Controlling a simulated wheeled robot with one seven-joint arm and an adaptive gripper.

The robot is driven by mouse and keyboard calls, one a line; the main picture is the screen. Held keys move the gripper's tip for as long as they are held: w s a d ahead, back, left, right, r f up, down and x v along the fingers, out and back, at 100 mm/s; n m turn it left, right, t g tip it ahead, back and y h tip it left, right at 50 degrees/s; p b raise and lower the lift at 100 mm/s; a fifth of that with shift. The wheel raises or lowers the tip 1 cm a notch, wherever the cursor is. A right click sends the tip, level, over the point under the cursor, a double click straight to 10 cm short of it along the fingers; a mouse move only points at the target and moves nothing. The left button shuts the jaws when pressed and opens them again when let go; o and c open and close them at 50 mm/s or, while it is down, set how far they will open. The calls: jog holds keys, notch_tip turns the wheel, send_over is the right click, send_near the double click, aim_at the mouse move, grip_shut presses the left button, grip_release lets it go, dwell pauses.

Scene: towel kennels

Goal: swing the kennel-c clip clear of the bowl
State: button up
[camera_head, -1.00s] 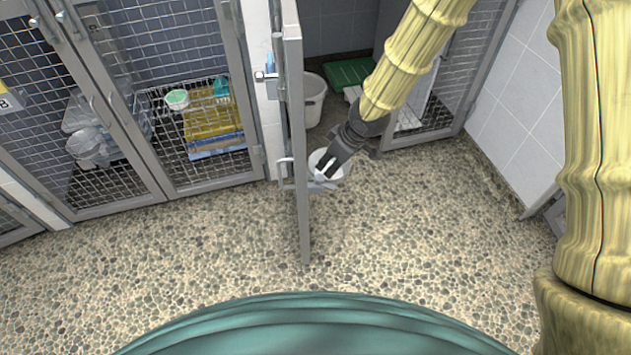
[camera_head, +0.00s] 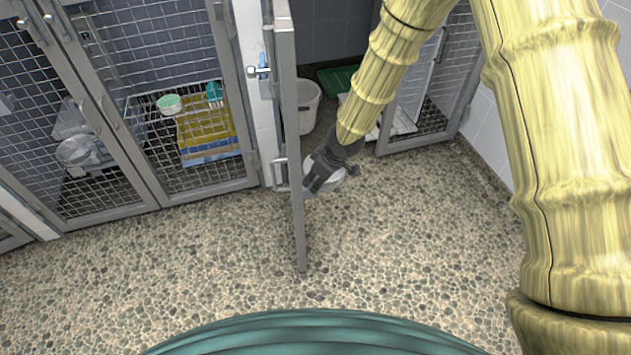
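A pale bowl (camera_head: 333,181) sits low on the inner side of the open kennel door (camera_head: 295,150), mostly hidden behind my gripper. My gripper (camera_head: 310,183) is in front of the bowl, its fingertips close to the door's edge. The fingers overlap the bowl in this view, so I cannot tell whether they touch it or how far apart they are. I cannot make out a separate clip at the bowl; my gripper covers that spot. A small blue piece (camera_head: 263,62) shows by the latch higher on the door post.
A white bucket (camera_head: 308,105) and a green mat (camera_head: 338,80) are inside the open kennel. The shut kennel at left holds folded yellow and blue towels (camera_head: 208,135) and a green-rimmed bowl (camera_head: 169,104). The pebbled floor (camera_head: 200,270) in front is clear.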

jog(key=shift+f, duration=0.25)
jog(key=c, duration=0.7)
jog(key=shift+r, duration=0.1)
jog(key=shift+c, duration=0.2)
jog(key=shift+w+r+p, duration=0.1)
jog(key=shift+r+p, duration=0.05)
jog(key=shift+p, duration=0.85)
jog(key=shift+f+n+p, duration=0.2)
jog(key=shift+n+p, duration=0.4)
jog(key=shift+p, duration=0.3)
jog(key=o, duration=0.7)
jog(key=shift+o, duration=0.2)
